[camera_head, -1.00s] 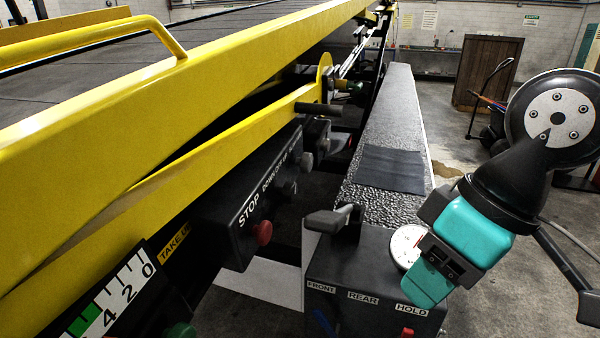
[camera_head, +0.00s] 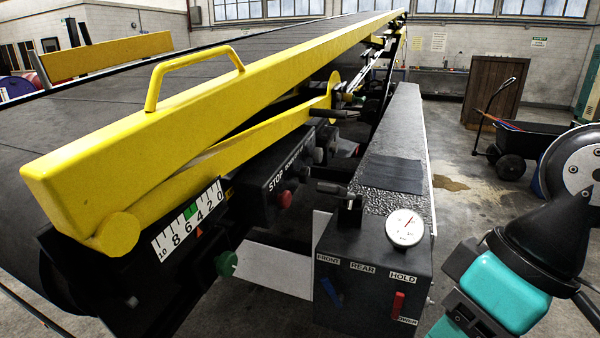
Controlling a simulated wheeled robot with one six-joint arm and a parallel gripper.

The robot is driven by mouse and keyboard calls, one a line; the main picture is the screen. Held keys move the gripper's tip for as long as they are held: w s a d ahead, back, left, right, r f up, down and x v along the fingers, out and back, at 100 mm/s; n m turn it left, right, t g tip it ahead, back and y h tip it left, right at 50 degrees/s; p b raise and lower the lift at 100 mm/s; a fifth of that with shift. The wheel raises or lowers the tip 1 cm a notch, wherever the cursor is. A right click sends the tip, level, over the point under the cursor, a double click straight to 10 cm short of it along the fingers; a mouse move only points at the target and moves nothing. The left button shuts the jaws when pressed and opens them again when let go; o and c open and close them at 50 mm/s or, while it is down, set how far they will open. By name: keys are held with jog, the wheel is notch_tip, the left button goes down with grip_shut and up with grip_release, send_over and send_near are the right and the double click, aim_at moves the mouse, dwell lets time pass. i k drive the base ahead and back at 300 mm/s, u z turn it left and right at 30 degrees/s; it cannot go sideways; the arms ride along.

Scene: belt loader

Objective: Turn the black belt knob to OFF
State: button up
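A black control box (camera_head: 262,185) hangs under the yellow rail. It carries a red STOP button (camera_head: 285,199) and dark knobs (camera_head: 303,171) beyond it. The lettering by the knobs is too small to read, so I cannot tell which one is the belt knob or where it points.
A nearer black box (camera_head: 370,270) with FRONT, REAR and HOLD labels, blue and red levers and a round gauge (camera_head: 405,228) stands between my gripper and the knobs. A green knob (camera_head: 226,263) is at left. A cart (camera_head: 525,145) stands behind on open floor.

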aim_at(304, 174)
jog(key=u, duration=0.15)
jog(key=i, duration=1)
jog(key=z, duration=0.2)
